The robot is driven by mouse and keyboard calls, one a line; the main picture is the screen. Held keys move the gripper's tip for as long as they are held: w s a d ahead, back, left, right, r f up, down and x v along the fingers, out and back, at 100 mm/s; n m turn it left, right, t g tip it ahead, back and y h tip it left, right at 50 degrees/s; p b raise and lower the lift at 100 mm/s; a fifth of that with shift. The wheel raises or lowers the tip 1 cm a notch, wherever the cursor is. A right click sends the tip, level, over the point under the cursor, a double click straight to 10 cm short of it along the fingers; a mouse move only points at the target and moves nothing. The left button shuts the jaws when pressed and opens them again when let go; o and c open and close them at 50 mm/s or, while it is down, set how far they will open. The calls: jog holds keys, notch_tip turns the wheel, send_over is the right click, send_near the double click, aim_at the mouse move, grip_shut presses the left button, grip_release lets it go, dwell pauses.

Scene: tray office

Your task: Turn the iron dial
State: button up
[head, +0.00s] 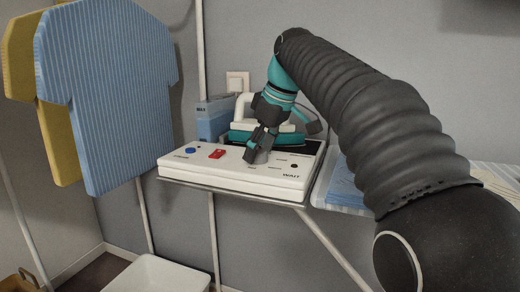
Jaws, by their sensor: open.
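The iron (240,137), teal and white, sits at the back of a white station on a wall shelf. The station's sloped control panel (215,174) faces front, with a blue button (191,150) at left and a red switch (217,154) beside it. My gripper (257,154) reaches down from above to the middle of this panel, right of the red switch. Its jaws are open, with the fingertips at the panel surface. A grey piece at the fingertips seems to be the dial, mostly hidden by the fingers; I cannot tell whether they touch it.
A small dark spot (294,166) and printed labels lie on the panel's right. A blue box (214,118) stands behind the station. Folded blue cloth (343,186) lies on a surface at right. Blue and yellow shirts hang at left. A white bin (158,274) stands below.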

jog(key=shift+c, duration=0.3)
jog(key=c, duration=1.1)
jog(key=shift+m, duration=0.4)
jog(key=shift+s+r+m+t+h+p, duration=0.1)
jog(key=shift+m+t+h+p, duration=0.2)
jog(key=shift+m+p, duration=0.25)
jog(key=m+h, duration=0.1)
jog(key=m, duration=0.2)
jog(key=shift+a+m+t+p, duration=0.15)
jog(key=shift+m+t+p, duration=0.15)
jog(key=shift+t, duration=0.1)
jog(key=m+h, duration=0.1)
jog(key=m, duration=0.2)
jog(key=m+h, duration=0.1)
jog(key=m, duration=0.2)
jog(key=shift+a+h, duration=0.1)
jog(key=shift+h, duration=0.2)
jog(key=shift+m, duration=0.25)
